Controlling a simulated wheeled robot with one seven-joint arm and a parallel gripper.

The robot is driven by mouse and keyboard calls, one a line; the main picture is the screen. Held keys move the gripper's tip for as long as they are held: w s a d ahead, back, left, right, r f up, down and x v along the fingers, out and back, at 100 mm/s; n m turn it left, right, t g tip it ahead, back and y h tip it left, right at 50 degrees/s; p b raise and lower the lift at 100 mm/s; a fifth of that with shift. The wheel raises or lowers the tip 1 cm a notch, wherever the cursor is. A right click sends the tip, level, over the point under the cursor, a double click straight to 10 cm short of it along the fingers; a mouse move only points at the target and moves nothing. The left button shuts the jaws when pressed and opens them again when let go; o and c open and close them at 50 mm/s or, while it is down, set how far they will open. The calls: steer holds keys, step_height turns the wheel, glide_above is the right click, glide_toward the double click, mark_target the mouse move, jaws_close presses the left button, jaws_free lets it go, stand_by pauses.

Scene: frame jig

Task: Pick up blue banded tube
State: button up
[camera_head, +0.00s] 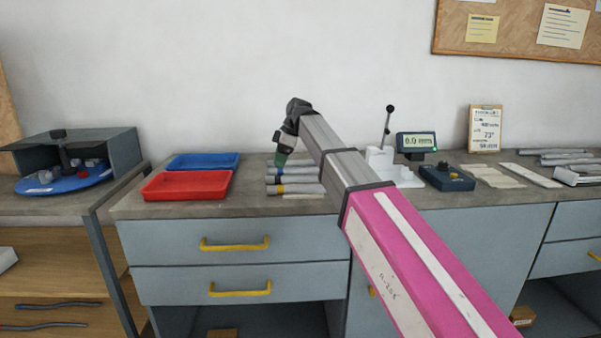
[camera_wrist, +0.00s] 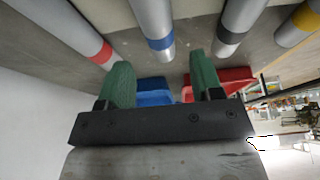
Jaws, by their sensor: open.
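The blue banded tube (camera_wrist: 152,18) is a grey cylinder with a blue band near its end. In the wrist view it lies at the top centre, in line with the gap between my gripper's two green fingers (camera_wrist: 162,82), its near end just beyond the fingertips. My gripper is open, with nothing between its fingers. In the head view my gripper (camera_head: 281,160) points down over the far side of the row of tubes on the bench and partly hides them.
Neighbouring tubes have a red band (camera_wrist: 82,30), a black band (camera_wrist: 238,22) and a yellow band (camera_wrist: 298,24). A red tray (camera_head: 187,185) and a blue tray (camera_head: 203,161) sit left of the tubes. A white lever stand (camera_head: 381,160) is to the right.

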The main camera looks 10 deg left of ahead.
steer(key=x, duration=0.4)
steer(key=shift+s, duration=0.1)
steer(key=c, duration=1)
steer(key=shift+c, duration=0.2)
steer(key=shift+r, duration=0.1)
